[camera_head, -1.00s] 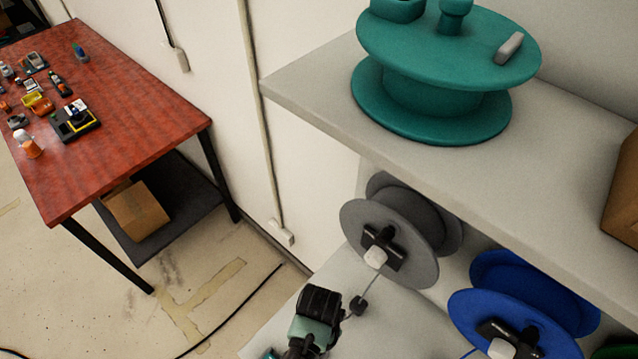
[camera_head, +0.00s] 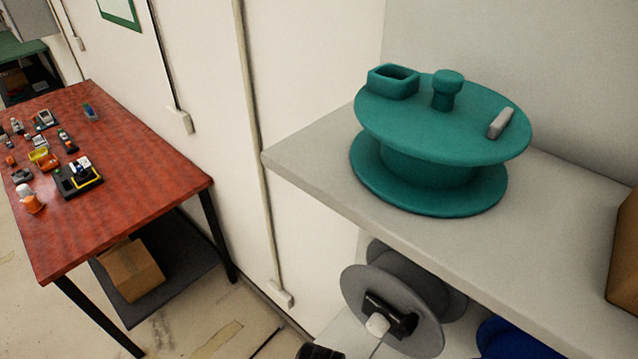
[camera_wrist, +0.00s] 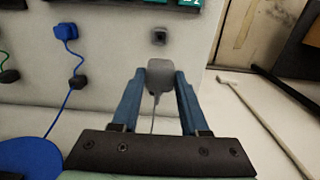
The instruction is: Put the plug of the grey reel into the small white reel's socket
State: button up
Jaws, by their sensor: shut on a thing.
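The grey reel (camera_head: 353,290), with a black crosspiece and a white knob on its face, stands under the shelf in the head view. A thin grey cord runs down from it. In the wrist view my gripper (camera_wrist: 158,76) has its two blue fingers shut on a grey plug (camera_wrist: 159,70), whose cord (camera_wrist: 153,118) trails back between the fingers. A square dark socket (camera_wrist: 159,37) in the pale panel lies just beyond the plug, with a gap between them in the picture. I cannot make out a small white reel in either view.
A blue plug (camera_wrist: 66,32) sits at the panel to the left, its cord running to a blue reel (camera_wrist: 28,157). A green cord (camera_wrist: 5,62) is further left. A teal reel (camera_head: 430,172) stands on the shelf (camera_head: 300,150). A red table (camera_head: 120,175) is at left.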

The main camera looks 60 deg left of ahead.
jog(key=shift+d, duration=0.1)
jog(key=w+d, duration=0.3)
jog(key=d, duration=0.7)
jog(key=w+d, duration=0.4)
jog(key=d, duration=0.6)
jog(key=shift+d, duration=0.35)
jog(key=shift+w, duration=0.15)
jog(key=w+d+b, duration=0.2)
jog(key=w+d, duration=0.1)
jog(key=d, duration=0.7)
jog(key=w+d+b, duration=0.3)
jog(key=w+d, duration=0.1)
jog(key=d, duration=0.6)
jog(key=shift+d, duration=0.4)
jog(key=shift+w, duration=0.15)
